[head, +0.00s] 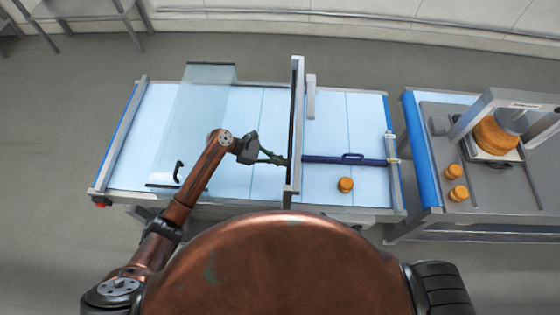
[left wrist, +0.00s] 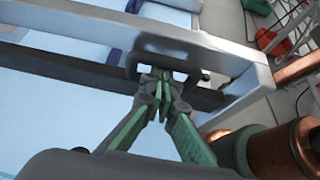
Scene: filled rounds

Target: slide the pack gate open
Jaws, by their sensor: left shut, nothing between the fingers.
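A grey upright frame (head: 296,120) stands across the light blue belt and holds a dark bar, which I take to be the pack gate. In the left wrist view the dark bar (left wrist: 80,72) carries a dark loop handle (left wrist: 190,65). My left gripper (head: 284,161) is beside the frame on its left side. In the left wrist view its greenish fingers (left wrist: 162,76) are shut, with the tips at the opening of the loop handle and nothing gripped. Whether the tips touch the handle I cannot tell. My right gripper is not in view.
A dark blue bar (head: 325,159) with a handle lies across the belt right of the frame. An orange round (head: 345,185) sits near it. A clear panel (head: 205,105) with a black handle covers the left part. A second table (head: 430,165) at right holds several rounds.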

